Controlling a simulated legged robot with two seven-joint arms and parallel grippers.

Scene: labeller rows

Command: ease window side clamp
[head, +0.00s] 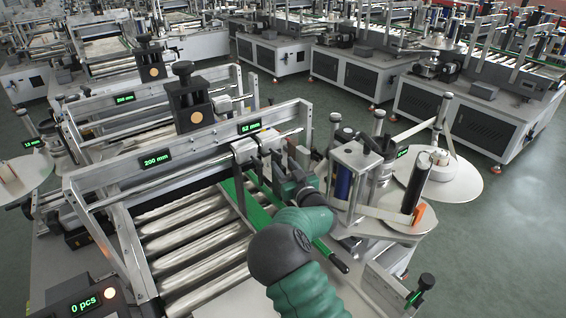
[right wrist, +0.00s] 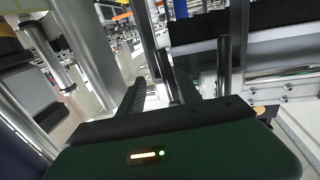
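The labeller in front of me has a window frame rail with displays reading "200 mm" (head: 157,160) and about "52 mm" (head: 250,128). Grey side clamp blocks (head: 244,151) sit on a rod at the rail's right end. My right gripper (head: 278,160) is close beside these blocks, partly hidden by its own wrist. In the right wrist view its dark fingers (right wrist: 160,92) stand apart. My left gripper is not in view.
Steel rollers (head: 190,235) and a green strip (head: 250,205) lie below the rail. A label unit with an upright cylinder (head: 352,165) and a round plate (head: 450,180) stands close on the right. A black knob tower (head: 188,97) rises behind. Floor at the far right is clear.

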